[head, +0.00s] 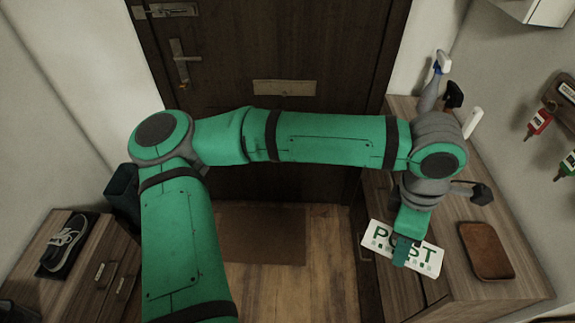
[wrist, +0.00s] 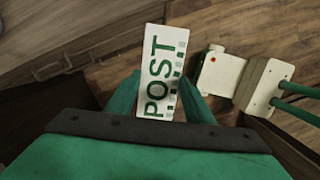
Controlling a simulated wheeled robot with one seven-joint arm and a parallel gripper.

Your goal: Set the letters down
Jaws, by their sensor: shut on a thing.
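The letters show as a white card marked POST in green (head: 378,236), held out near the left edge of the right-hand cabinet in the head view. In the wrist view the letters (wrist: 160,60) stick out between the two green fingers, with the print running lengthwise. My gripper (head: 405,251) is shut on the letters, and its fingers cover part of the word in the head view. A brown tray-like pad (head: 486,250) lies on the cabinet top to the right of the letters, apart from them. Its surface looks bare.
The cabinet top (head: 520,288) has clear wood around the brown pad. Bottle-like items (head: 430,92) stand at its back. Tagged keys (head: 538,122) hang on the right wall. A shoe (head: 63,243) sits on the left cabinet. A dark door (head: 283,50) is behind.

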